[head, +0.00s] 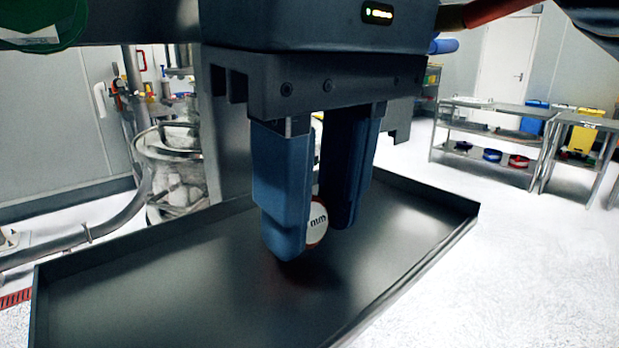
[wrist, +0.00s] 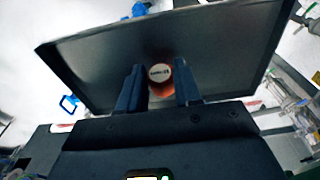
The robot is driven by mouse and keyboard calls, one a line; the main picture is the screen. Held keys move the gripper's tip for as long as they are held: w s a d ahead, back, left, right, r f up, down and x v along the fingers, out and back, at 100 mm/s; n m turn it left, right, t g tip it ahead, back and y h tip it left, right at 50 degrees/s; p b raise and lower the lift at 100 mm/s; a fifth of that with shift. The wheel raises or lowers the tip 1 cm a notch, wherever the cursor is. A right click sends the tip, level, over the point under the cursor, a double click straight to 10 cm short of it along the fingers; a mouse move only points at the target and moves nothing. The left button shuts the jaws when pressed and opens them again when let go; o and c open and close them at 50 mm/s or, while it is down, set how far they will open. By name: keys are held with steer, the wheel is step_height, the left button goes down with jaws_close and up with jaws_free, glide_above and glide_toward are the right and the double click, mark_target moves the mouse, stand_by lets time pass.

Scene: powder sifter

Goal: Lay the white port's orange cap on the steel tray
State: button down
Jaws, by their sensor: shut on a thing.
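My gripper (head: 312,225) has two blue fingers and is shut on the orange cap (head: 318,222), which has a white, marked face. In the head view the near finger hides part of the cap. The dark steel tray (head: 420,205) lies under the gripper, with a low raised rim. The cap is over the middle of the tray; I cannot tell whether it touches the tray floor. The white port is not clearly seen.
The sifter machine (head: 175,165) with steel pipes stands behind the tray at left. Steel tables (head: 500,130) with coloured containers stand at the far right. The tray floor around the gripper is bare. White floor is open to the right.

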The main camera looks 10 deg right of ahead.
steer(key=shift+f, duration=0.15)
steer(key=c, duration=0.7)
jaws_free()
step_height(320, 180, up, 8)
steer(key=shift+s+d, duration=0.25)
steer(key=shift+s, duration=0.1)
steer(key=shift+f, duration=0.15)
